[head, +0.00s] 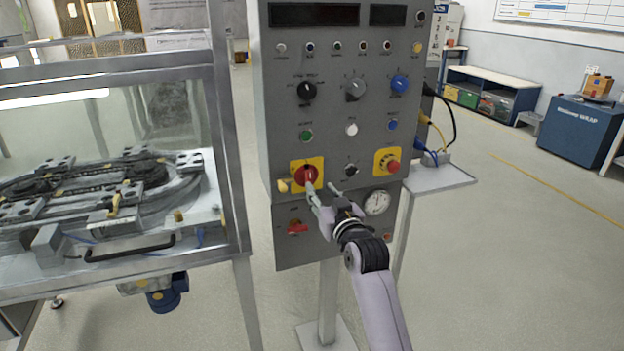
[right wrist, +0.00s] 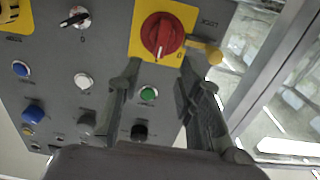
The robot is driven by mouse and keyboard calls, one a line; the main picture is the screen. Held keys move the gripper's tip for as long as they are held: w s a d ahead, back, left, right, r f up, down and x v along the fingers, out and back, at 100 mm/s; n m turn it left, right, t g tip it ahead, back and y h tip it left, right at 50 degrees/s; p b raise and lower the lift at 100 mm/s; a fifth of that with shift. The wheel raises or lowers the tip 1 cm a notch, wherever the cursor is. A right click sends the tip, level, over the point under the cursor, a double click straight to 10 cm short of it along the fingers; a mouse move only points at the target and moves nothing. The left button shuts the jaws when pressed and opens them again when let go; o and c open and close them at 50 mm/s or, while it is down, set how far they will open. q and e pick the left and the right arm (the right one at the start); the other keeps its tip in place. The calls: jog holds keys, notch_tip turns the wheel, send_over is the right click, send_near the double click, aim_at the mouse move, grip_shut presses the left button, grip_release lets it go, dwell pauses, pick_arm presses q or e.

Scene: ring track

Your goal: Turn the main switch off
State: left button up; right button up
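The main switch (head: 306,175) is a red rotary knob on a yellow plate, low on the left of the grey control panel (head: 340,135). Its handle bar looks about upright. In the right wrist view the knob (right wrist: 162,35) shows upside down, just beyond my fingertips. My right gripper (head: 321,188) is open and empty in front of the panel, with one finger close to the knob's lower edge. In the right wrist view my gripper's fingers (right wrist: 160,64) stand apart either side below the knob. Contact cannot be told. My left gripper is out of view.
A red emergency button (head: 392,166) on yellow and a small black selector (head: 350,170) sit right of the switch. A yellow tag or padlock (right wrist: 206,50) hangs beside the knob. A glazed machine enclosure (head: 232,150) stands left.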

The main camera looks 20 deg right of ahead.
aim_at(310, 176)
jog(key=w, duration=0.7)
jog(key=shift+w+a, duration=0.15)
jog(key=shift+w, duration=0.05)
jog(key=shift+c, duration=0.3)
grip_shut()
